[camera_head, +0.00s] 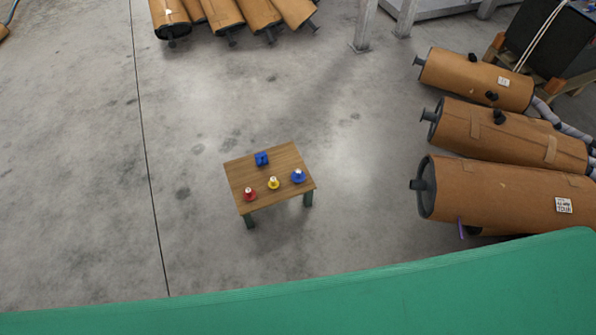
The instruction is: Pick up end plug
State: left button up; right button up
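A small wooden table (268,178) stands on the floor at the centre of the head view. On its top are a red plug (249,193) near the left front edge, a yellow plug (273,182) in the middle and a blue plug (298,176) near the right edge. A blue block-like piece (262,159) sits towards the back. The pieces are small, and I cannot tell which one is the end plug. Neither of my grippers shows in this view.
Large brown-wrapped mufflers lie at the right (505,192) and at the top (228,14). A purple item (461,229) hangs by the nearest right one. A green surface (380,295) spans the bottom. Grey floor (90,180) around the table is clear. Metal legs (365,25) stand at the top.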

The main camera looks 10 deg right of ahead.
aim_at(298, 176)
jog(key=z, duration=3.4)
jog(key=u, duration=2.95)
jog(key=i+j+z, duration=0.15)
jog(key=j+z, duration=0.15)
jog(key=z, duration=0.15)
jog(key=i+j+z, duration=0.15)
jog(key=j+z, duration=0.55)
jog(key=z, duration=0.15)
jog(key=i, duration=0.05)
